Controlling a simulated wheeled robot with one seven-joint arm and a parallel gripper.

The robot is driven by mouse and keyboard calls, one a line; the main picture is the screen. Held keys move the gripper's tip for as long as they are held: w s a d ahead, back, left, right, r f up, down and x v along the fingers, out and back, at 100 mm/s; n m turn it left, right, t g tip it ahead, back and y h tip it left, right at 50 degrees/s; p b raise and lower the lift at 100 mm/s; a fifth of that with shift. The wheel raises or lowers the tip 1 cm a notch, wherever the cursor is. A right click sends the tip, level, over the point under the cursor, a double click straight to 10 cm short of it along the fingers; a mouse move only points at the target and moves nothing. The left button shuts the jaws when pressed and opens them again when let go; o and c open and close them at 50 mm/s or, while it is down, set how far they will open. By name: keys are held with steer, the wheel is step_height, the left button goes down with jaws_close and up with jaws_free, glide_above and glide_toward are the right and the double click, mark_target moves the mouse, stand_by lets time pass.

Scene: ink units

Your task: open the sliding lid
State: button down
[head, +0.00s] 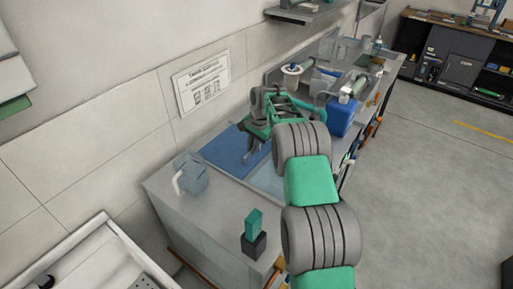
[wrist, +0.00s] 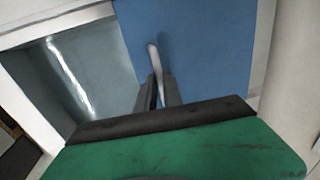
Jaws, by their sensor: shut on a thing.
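The blue sliding lid (head: 226,145) lies flat in the counter top, and in the wrist view (wrist: 215,50) it fills the upper middle and right. A thin pale handle (wrist: 154,60) stands on it. My gripper (wrist: 158,92) is shut on this handle, its dark fingers either side of the handle's near end. In the head view my gripper (head: 248,158) reaches down over the lid from the right, and the handle is hard to make out there. Beside the lid is a pale, shiny grey-blue area (wrist: 75,85); I cannot tell whether it is glass or an open recess.
A clear jug (head: 190,177) stands at the counter's near left. A green block on a dark block (head: 254,245) stands at the near corner. A blue container (head: 343,117) and several tools crowd the far end. A wall (head: 130,90) runs behind the counter; open floor lies right.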

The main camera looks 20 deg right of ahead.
steer(key=c, duration=1.5)
jaws_free()
steer(key=r, duration=0.2)
steer(key=s+r, duration=0.1)
steer(key=r, duration=0.2)
steer(key=d+r+b, duration=0.1)
steer(key=r, duration=0.1)
steer(key=shift+s+r, duration=0.15)
steer(key=shift+r, duration=0.2)
steer(key=shift+a, duration=0.15)
